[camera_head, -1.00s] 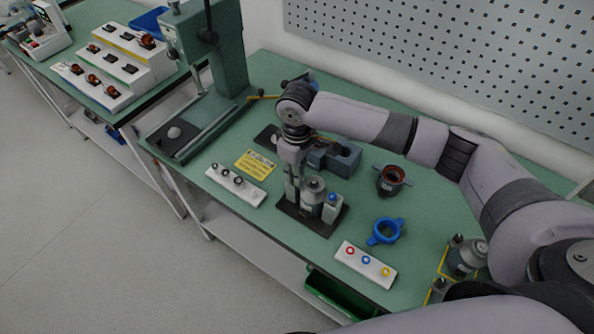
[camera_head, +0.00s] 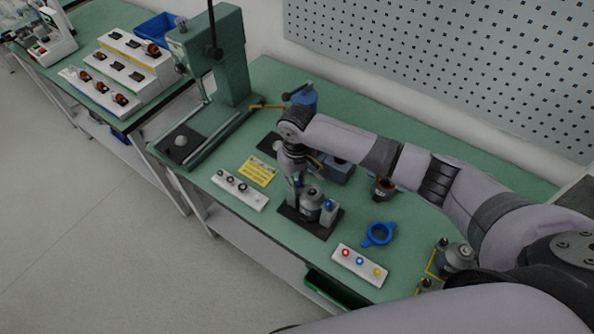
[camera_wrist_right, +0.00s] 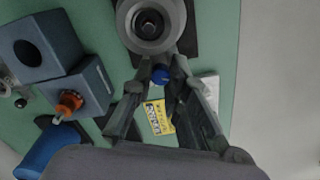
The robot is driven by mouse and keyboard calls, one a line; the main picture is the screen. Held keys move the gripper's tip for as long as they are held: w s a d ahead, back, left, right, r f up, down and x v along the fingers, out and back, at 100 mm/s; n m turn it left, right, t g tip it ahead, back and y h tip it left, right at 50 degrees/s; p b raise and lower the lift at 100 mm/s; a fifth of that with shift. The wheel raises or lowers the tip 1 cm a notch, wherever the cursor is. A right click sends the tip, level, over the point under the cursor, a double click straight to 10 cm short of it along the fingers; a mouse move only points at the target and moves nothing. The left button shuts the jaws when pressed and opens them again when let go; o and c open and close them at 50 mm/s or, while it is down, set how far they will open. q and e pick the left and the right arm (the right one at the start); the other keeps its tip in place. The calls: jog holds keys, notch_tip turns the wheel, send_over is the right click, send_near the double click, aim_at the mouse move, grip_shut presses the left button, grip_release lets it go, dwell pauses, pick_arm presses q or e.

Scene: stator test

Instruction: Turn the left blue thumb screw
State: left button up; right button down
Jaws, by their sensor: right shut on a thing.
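The fixture (camera_head: 295,219) is a dark base plate holding a grey round stator part (camera_head: 311,199), with a grey block on its right. A blue thumb screw (camera_head: 329,204) tops that right block. My right gripper (camera_head: 294,194) comes down on the fixture's left side. In the right wrist view its two fingers (camera_wrist_right: 160,73) are shut on the left blue thumb screw (camera_wrist_right: 160,75), beside the round part (camera_wrist_right: 150,22). The head view hides this left screw behind the gripper. My left gripper is not in view.
A green press (camera_head: 222,65) stands at the back left. A white strip with black knobs (camera_head: 240,190) and a yellow label (camera_head: 257,170) lie left of the fixture. A blue ring (camera_head: 378,236) and a white strip with coloured buttons (camera_head: 358,265) lie to its right.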

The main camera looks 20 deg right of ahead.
jog(key=m+p, duration=0.2)
jog(key=shift+a+r+m, duration=0.1)
jog(key=shift+r+m, duration=0.1)
jog(key=shift+m, duration=0.2)
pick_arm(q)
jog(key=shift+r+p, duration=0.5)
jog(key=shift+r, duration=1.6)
pick_arm(e)
jog(key=shift+f+m, duration=0.15)
jog(key=shift+m, duration=1.25)
jog(key=c, duration=1.5)
grip_release()
jog(key=shift+c, duration=0.2)
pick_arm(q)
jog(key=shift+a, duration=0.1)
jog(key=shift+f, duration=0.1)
